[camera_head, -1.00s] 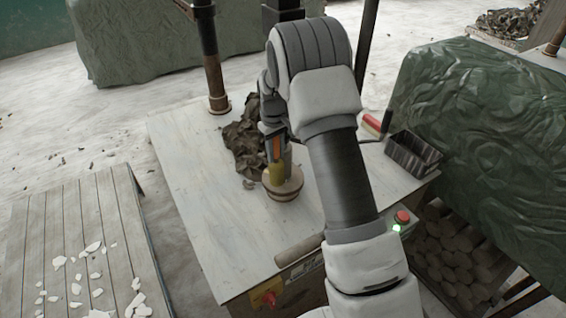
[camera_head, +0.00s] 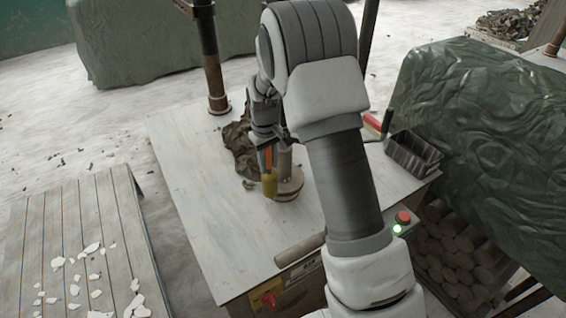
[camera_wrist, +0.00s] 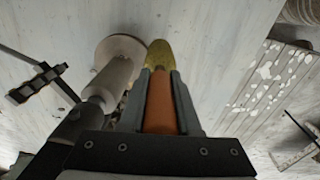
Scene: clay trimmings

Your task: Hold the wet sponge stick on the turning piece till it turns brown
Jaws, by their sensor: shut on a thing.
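My gripper (camera_wrist: 160,78) is shut on the sponge stick, gripping its orange handle (camera_wrist: 160,108). The stick's yellow sponge end (camera_wrist: 158,55) points away from the jaws; in the head view the sponge (camera_head: 270,184) is low over the left edge of the round wheel disc (camera_head: 290,190). The turning piece (camera_wrist: 112,80), a pale upright cylinder, stands on the disc, left of the sponge in the wrist view. It shows grey to the right of the stick in the head view (camera_head: 285,162). A gap shows between sponge and cylinder in the wrist view. I cannot tell whether the sponge touches the disc.
Dark clay trimmings (camera_head: 237,150) lie heaped behind the wheel. A wooden roller (camera_head: 299,248) lies at the table's front edge. A dark box (camera_head: 413,156) stands right. A red button (camera_head: 403,217) and green light (camera_head: 397,229) sit at the right front. The table's left side is clear.

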